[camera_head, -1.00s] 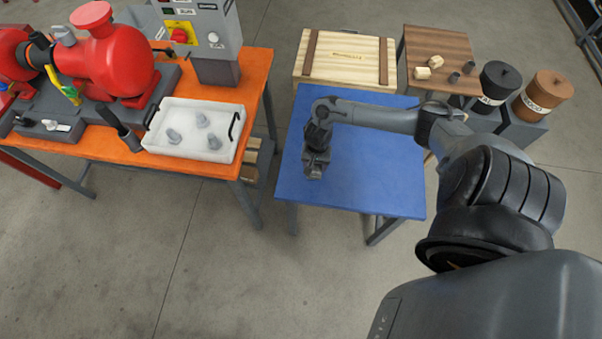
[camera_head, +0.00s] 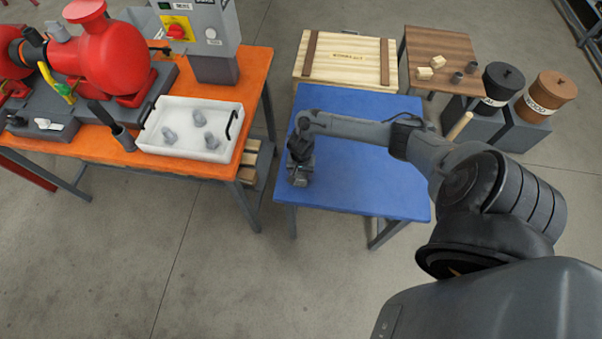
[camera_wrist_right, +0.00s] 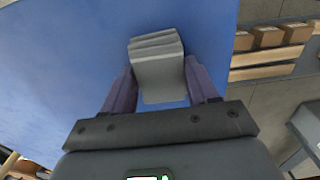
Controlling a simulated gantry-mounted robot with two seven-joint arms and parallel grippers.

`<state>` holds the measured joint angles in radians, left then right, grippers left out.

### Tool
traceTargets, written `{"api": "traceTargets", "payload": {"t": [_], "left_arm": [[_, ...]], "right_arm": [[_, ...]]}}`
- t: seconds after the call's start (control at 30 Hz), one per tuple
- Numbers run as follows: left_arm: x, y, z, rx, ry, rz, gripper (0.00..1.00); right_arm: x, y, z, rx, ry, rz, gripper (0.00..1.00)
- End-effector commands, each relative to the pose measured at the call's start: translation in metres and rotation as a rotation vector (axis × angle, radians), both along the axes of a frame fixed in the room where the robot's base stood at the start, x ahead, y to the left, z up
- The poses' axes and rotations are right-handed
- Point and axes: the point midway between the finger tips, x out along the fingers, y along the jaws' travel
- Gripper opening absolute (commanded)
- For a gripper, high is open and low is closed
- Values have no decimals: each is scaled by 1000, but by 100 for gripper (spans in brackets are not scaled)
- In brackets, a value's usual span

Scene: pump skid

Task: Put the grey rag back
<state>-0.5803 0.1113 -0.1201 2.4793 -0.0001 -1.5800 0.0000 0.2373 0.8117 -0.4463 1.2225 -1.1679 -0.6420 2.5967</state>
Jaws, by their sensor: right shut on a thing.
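The grey rag (camera_wrist_right: 157,65) shows in the right wrist view as a folded, layered grey block between my right gripper's fingers. My right gripper (camera_head: 298,181) is shut on the rag over the left part of the blue table (camera_head: 365,185). In the head view the gripper hides most or all of the rag. I cannot tell whether the rag touches the table top. My left gripper is not in view.
A white tray (camera_head: 161,151) with three small grey pieces sits on the orange bench (camera_head: 95,160), left across a gap. Behind the blue table are a wooden crate (camera_head: 345,58) and a brown table (camera_head: 440,45). Two lidded bins, black (camera_head: 500,85) and orange (camera_head: 549,92), stand right.

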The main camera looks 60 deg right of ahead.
Motion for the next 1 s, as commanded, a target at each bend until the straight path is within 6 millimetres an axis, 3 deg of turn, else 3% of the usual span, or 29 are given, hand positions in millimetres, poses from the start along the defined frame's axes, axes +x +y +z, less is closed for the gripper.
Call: {"api": "traceTargets", "payload": {"t": [0.23,0.27,0.43,0.77,1.0], "left_arm": [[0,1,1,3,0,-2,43],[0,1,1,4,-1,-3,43],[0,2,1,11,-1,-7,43],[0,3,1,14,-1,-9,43],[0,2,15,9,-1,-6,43]], "right_arm": [[0,0,-1,0,0,-1,14],[0,0,-1,0,-1,-1,60],[0,0,-1,0,-1,0,84],[0,0,1,-1,-1,0,84],[1,0,30,0,-3,0,84]]}}
